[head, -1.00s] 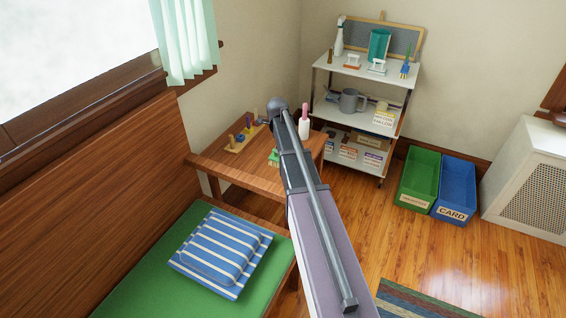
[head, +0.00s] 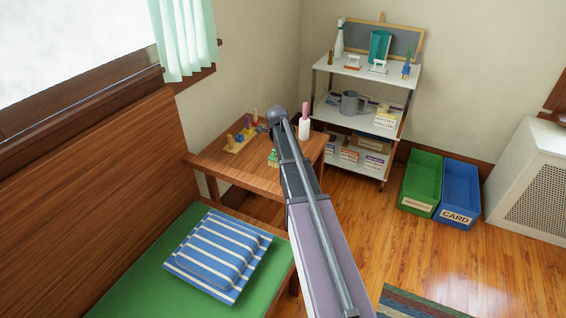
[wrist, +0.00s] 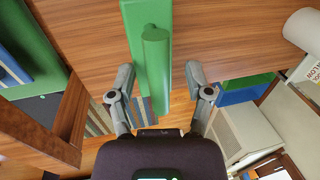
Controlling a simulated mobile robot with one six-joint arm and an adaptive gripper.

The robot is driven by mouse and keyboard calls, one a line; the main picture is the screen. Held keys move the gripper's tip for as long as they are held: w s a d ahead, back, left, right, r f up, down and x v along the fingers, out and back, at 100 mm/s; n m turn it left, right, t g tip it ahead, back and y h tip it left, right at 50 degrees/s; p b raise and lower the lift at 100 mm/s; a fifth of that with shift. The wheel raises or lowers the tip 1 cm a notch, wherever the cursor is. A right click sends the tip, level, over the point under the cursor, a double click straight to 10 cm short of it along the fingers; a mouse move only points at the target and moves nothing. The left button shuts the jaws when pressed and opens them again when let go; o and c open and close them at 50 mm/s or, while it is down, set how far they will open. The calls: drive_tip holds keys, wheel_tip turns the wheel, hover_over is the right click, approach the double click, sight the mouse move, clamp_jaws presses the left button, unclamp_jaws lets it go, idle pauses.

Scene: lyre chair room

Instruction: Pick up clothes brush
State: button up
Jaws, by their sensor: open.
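The green clothes brush (wrist: 155,50) shows large in the wrist view, running from the top edge down between my fingers. In the head view a small part of what looks like the brush (head: 272,158) shows on the wooden table, just left of my arm. My gripper (wrist: 159,72) is open, with one finger on each side of the brush's near part. Gaps show on both sides, and I cannot tell how high the fingers are relative to it. In the head view my arm hides the gripper.
The wooden table (head: 222,165) also holds a peg toy (head: 240,142) and a white bottle (head: 304,128) with a pink top. A green bench with a striped cushion (head: 218,255) is in front. A shelf unit (head: 365,70) and green and blue bins (head: 458,190) stand right.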

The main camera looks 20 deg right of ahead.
drive_tip(key=shift+c, duration=0.3)
clamp_jaws()
drive_tip(key=shift+r, duration=0.1)
wheel_tip(320, 180, up, 10)
drive_tip(key=p, duration=1)
idle(0.8)
